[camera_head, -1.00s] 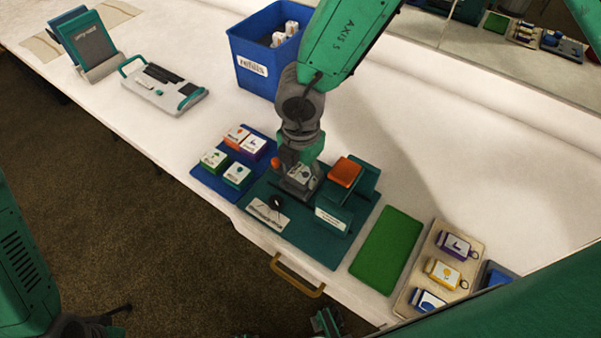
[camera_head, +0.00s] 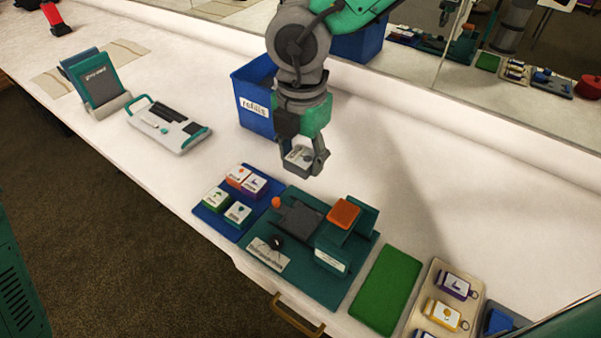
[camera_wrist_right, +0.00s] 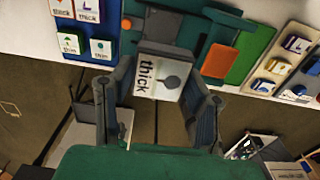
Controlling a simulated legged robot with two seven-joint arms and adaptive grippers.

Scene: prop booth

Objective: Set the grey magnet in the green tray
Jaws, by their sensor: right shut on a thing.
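The grey magnet (camera_head: 300,158) is a small pale block with a dark grey round symbol. In the right wrist view the magnet (camera_wrist_right: 158,76) shows the word "thick" on its face. My right gripper (camera_head: 304,164) is shut on it and holds it in the air above the teal station; its fingers (camera_wrist_right: 160,92) stand on both sides of it. The green tray (camera_head: 387,290) is a flat green rectangle, empty, to the right of the station and lower in the head view. It also shows in the right wrist view (camera_wrist_right: 252,52). My left gripper is out of view.
The teal station (camera_head: 318,284) has a dark pad and a raised block with an orange top (camera_head: 343,213). A blue tray (camera_head: 212,222) with several labelled blocks lies left of it. A beige tray (camera_head: 416,312) with tagged pieces is right of the green tray. A blue bin (camera_head: 256,120) stands behind.

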